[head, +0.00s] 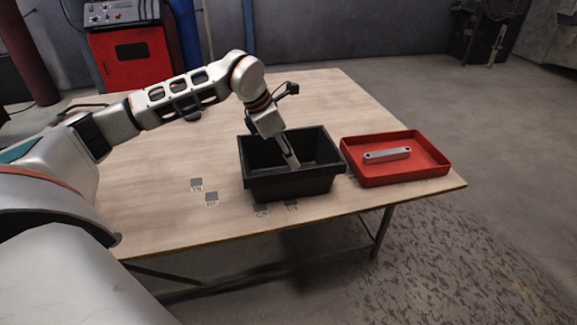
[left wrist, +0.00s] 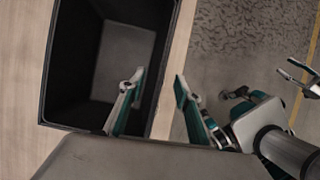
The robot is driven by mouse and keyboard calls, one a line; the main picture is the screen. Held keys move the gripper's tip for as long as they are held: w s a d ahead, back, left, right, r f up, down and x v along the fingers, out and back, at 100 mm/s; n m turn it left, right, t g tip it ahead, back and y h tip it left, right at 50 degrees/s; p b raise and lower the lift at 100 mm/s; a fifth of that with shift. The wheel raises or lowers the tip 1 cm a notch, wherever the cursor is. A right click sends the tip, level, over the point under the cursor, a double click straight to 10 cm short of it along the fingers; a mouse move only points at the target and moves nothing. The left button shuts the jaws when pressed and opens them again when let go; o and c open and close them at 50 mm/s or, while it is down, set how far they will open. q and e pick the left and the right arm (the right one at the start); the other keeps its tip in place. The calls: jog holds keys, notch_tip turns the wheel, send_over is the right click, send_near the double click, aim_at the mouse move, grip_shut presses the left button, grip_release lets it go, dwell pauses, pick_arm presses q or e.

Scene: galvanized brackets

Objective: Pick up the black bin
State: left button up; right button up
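The black bin (head: 290,187) stands upright and appears empty on the wooden table, near its front edge. My left gripper (head: 293,164) reaches down over the bin's front part. In the left wrist view, the bin (left wrist: 72,65) fills the upper left. The left gripper (left wrist: 158,90) is open there, one finger over the bin's inside and the other beyond its side wall, apart from it. I cannot tell how far the fingertips reach below the rim. My right gripper (left wrist: 305,72) seems to show at the right edge of that view, cut off, its fingers apart.
A red tray (head: 400,178) holding a grey metal bracket (head: 387,155) stands close to the bin's right. Several small grey marked squares (head: 211,198) lie on the table (head: 165,220), left and front of the bin. The table's back and left are mostly clear.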

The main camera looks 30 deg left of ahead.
aim_at(298, 171)
pick_arm(q)
jog(key=x, duration=0.2)
jog(key=shift+d+f, duration=0.1)
jog(key=shift+f, duration=0.3)
jog(key=b+x, duration=0.1)
jog(key=x, duration=0.3)
jog(key=shift+f, duration=0.45)
jog(key=shift+c, duration=0.8)
jog(key=shift+r, duration=0.1)
grip_shut()
